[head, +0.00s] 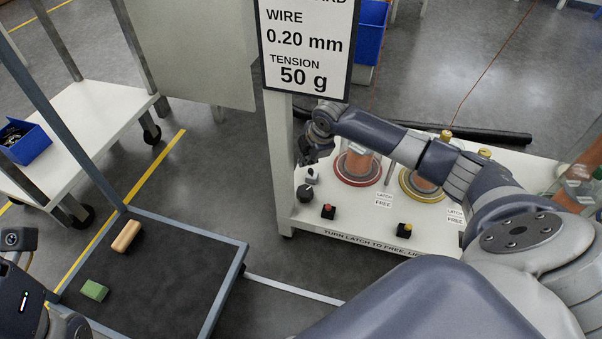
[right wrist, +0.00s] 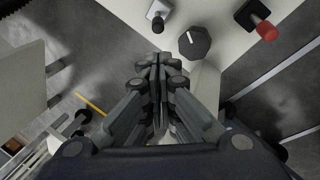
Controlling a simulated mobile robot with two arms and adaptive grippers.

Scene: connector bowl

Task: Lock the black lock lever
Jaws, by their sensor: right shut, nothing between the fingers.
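My right gripper (head: 312,158) is over the left end of the white bench, its fingers shut and empty. In the right wrist view the closed fingers (right wrist: 158,62) point at the bench edge, apart from the controls. An eight-sided black knob (right wrist: 194,42) with a white mark lies just beyond the fingertips; it also shows in the head view (head: 305,193). I cannot tell for certain which is the black lock lever. My left gripper's fingers are not visible.
A red-topped control (head: 328,211) and a yellow-topped one (head: 404,230) stand along the bench front. Red-rimmed (head: 357,166) and yellow-rimmed spools sit behind. A sign (head: 306,45) hangs above. A black-topped cart (head: 150,275) holds a green and a tan block.

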